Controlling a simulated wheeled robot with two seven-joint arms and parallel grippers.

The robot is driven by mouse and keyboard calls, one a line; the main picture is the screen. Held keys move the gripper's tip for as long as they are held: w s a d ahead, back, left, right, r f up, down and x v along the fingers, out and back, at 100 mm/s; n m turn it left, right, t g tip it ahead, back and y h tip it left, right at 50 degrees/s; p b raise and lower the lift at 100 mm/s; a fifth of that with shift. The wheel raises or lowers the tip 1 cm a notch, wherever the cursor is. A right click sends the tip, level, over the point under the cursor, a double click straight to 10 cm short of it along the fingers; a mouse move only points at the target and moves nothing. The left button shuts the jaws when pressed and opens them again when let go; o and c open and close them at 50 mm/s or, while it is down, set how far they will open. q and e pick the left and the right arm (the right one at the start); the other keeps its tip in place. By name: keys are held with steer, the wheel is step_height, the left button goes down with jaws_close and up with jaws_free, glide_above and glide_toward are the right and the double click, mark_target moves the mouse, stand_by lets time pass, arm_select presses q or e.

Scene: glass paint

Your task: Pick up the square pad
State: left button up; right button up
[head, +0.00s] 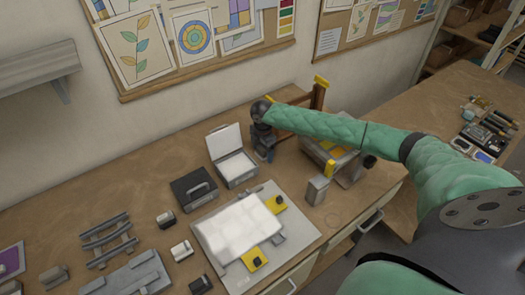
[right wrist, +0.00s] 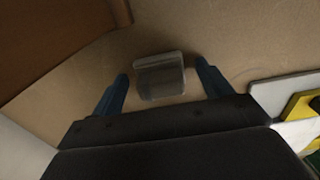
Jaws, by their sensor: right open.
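A small grey square pad (right wrist: 158,77) lies on the tan worktop in the right wrist view. It sits between and just beyond the two blue fingers of my right gripper (right wrist: 161,80), with gaps at both sides. The gripper is open and nothing is held. In the head view my right gripper (head: 264,148) points down near the back of the table, beside an open white-lined box. I cannot make out the pad there, as the gripper covers that spot. My left gripper is not in view.
The open box (head: 236,168) and a black case (head: 193,188) are left of the gripper. A board (head: 215,240) with a pale sheet and yellow clamps lies in front. A grey block (head: 318,188) and a wooden stand (head: 320,97) are to the right. The wall is close behind.

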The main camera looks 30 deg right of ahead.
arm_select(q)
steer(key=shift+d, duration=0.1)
arm_select(e)
steer(key=c, duration=1.1)
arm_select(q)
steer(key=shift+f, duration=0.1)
arm_select(e)
steer(key=shift+c, duration=0.2)
